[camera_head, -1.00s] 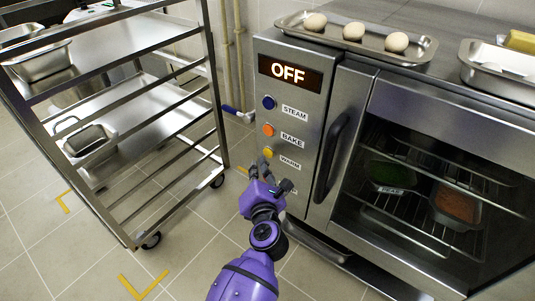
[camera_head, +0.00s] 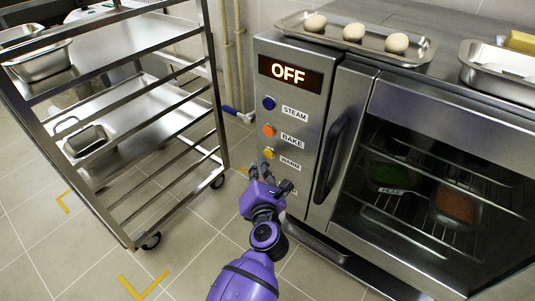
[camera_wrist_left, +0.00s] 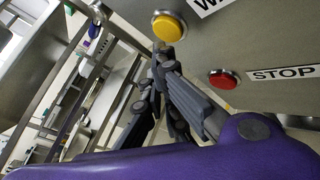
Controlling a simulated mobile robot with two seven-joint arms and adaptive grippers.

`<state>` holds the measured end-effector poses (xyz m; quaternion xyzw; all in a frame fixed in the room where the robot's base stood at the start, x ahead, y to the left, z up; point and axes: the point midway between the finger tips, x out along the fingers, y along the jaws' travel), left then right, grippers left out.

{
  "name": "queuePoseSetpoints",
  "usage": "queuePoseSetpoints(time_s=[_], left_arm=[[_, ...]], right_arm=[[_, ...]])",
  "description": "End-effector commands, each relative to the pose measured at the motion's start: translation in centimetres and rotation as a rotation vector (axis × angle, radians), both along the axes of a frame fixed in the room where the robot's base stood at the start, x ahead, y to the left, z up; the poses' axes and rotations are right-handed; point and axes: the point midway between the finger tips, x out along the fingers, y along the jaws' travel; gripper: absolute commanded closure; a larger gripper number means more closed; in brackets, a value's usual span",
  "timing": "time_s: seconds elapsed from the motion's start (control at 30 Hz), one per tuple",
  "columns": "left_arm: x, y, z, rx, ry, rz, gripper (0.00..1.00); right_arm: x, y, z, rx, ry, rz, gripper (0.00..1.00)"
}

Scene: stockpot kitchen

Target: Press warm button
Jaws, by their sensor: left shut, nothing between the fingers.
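The yellow warm button (camera_head: 268,153) is on the oven's control panel, beside the WARM label (camera_head: 290,163) and below the orange bake button (camera_head: 269,130). It also shows in the left wrist view (camera_wrist_left: 168,27). My left gripper (camera_head: 262,168) is shut and empty, just below the yellow button in the head view. In the wrist view its fingertips (camera_wrist_left: 165,58) are close under the button; I cannot tell whether they touch it. The oven's display (camera_head: 289,74) reads OFF. The red stop button (camera_wrist_left: 223,79) shows in the wrist view. My right gripper is not in view.
The blue steam button (camera_head: 269,102) is at the top of the column. The oven door's handle (camera_head: 332,160) is right of the panel. A metal rack (camera_head: 215,100) stands at the left. A tray (camera_head: 421,55) with round dough pieces lies on the oven.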

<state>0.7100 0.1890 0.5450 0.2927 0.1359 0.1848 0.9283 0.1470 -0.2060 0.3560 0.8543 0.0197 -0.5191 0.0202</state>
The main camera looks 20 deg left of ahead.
Motion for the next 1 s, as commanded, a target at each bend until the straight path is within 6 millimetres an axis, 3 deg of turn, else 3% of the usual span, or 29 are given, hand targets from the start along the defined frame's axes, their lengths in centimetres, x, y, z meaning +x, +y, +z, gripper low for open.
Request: queuePoseSetpoints(time_s=[1.0], left_arm=[[0.86, -0.3, 0.0, 0.0, 0.0, 0.0, 1.0]], right_arm=[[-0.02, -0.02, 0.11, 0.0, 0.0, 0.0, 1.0]])
